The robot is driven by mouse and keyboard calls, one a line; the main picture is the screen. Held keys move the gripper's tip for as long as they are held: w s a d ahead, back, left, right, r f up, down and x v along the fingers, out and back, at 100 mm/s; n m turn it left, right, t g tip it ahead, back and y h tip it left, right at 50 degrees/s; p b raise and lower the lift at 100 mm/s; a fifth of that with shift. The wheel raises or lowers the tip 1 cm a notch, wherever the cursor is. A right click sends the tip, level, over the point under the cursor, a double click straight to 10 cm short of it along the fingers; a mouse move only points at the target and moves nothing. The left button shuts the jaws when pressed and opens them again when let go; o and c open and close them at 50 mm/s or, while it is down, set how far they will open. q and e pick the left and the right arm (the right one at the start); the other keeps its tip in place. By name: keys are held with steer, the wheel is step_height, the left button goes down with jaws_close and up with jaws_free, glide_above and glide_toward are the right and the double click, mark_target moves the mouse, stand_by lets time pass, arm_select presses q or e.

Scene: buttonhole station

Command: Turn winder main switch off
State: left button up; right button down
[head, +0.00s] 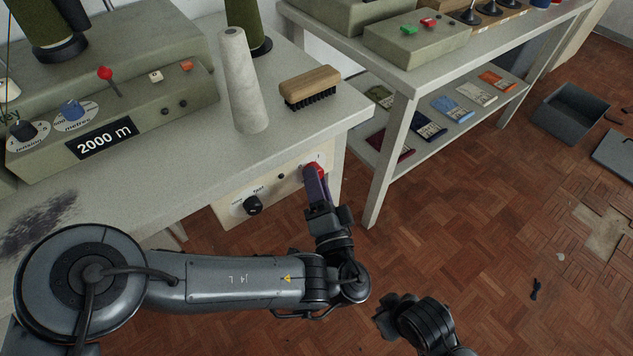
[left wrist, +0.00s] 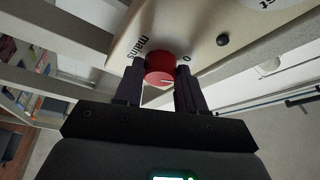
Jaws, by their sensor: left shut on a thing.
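The winder main switch is a red round knob (left wrist: 160,68) on a cream panel (left wrist: 205,30) under the table top. In the head view the left gripper (head: 316,185) reaches the panel's right end, and the red knob (head: 315,170) is partly hidden by the fingers. My right gripper (head: 385,315) is low at the bottom, away from the table; its jaws cannot be made out.
A black knob (head: 252,205) sits left on the same panel. On the table stand the winder box (head: 150,110) with a "2000 m" display, a white yarn cone (head: 243,80) and a wooden brush (head: 310,84). A shelved table (head: 400,70) stands right. The parquet floor is mostly open.

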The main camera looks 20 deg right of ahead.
arm_select(q)
steer(key=shift+d+f+n+t+y, duration=0.1)
steer(key=shift+n+t+y, duration=0.25)
steer(key=shift+n, duration=0.8)
steer(key=shift+d+f+n+t+y, duration=0.1)
steer(key=shift+n+t+y, duration=0.25)
steer(key=shift+n, duration=0.8)
steer(key=o, duration=1.1)
steer(key=shift+c, duration=0.2)
